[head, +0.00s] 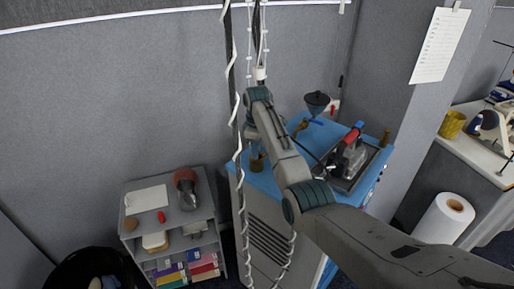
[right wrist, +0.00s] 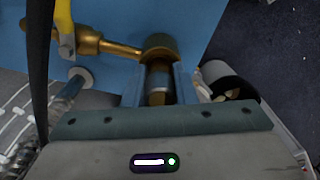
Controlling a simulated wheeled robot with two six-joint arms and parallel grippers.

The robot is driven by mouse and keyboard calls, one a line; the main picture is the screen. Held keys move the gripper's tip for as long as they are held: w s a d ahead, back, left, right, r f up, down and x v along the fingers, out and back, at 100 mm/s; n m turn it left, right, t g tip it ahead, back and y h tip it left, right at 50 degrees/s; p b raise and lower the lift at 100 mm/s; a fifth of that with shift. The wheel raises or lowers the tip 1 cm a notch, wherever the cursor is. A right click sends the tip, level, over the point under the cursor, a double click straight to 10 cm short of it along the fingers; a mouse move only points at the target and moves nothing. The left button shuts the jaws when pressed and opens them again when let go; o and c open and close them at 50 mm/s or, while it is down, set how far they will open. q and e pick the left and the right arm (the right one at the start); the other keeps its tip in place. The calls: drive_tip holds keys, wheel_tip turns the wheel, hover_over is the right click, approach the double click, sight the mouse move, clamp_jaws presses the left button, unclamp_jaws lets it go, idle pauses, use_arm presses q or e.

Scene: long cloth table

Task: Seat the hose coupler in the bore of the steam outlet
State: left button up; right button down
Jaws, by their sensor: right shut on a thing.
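My right gripper (right wrist: 160,92) is shut on the hose coupler (right wrist: 158,86), a short metal cylinder with a bright band, upright between the fingers in the right wrist view. The brass steam outlet (right wrist: 160,45) lies just beyond the fingertips, in line with the coupler, on a blue panel. I cannot tell whether the coupler's far end touches the outlet or enters its bore, which is not visible. In the head view, brass (head: 257,162) shows at the left edge of the blue-topped machine (head: 262,183); my right arm hides most of the gripper. My left gripper is not in view.
A brass pipe (right wrist: 120,47) runs left from the outlet to a fitting with a yellow handle (right wrist: 64,25). White coiled cords (head: 236,130) hang beside my right arm. A red-handled device (head: 350,150) sits on the machine's right side. A grey shelf (head: 150,225) stands left.

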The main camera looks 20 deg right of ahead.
drive_tip(key=shift+f, duration=0.35)
drive_tip(key=c, duration=1.1)
unclamp_jaws()
drive_tip(key=shift+s, duration=0.1)
drive_tip(key=shift+f, duration=0.1)
